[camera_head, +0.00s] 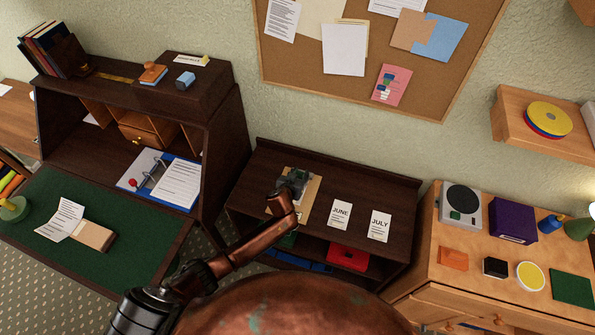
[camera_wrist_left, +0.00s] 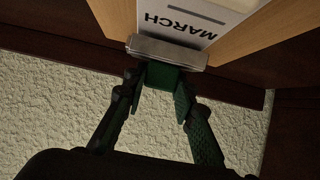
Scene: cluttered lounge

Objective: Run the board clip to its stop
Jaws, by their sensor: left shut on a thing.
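The wooden clipboard (camera_head: 314,190) lies on the dark shelf unit, mostly under my left gripper in the head view. In the left wrist view the board (camera_wrist_left: 262,36) carries a white paper reading MARCH (camera_wrist_left: 192,18). A silver clip bar (camera_wrist_left: 168,53) crosses the paper's edge, with a green tab (camera_wrist_left: 163,80) on the near side. My left gripper (camera_wrist_left: 160,86) has its two fingers on either side of the green tab and is shut on it. In the head view the left gripper (camera_head: 295,183) covers most of the clip. My right gripper is not in view.
JUNE (camera_head: 340,214) and JULY (camera_head: 379,226) cards lie right of the board on the dark shelf unit (camera_head: 277,160). A red tray (camera_head: 348,257) sits on its lower shelf. A dark desk hutch (camera_head: 228,130) stands left, a cluttered wooden cabinet (camera_head: 425,262) right.

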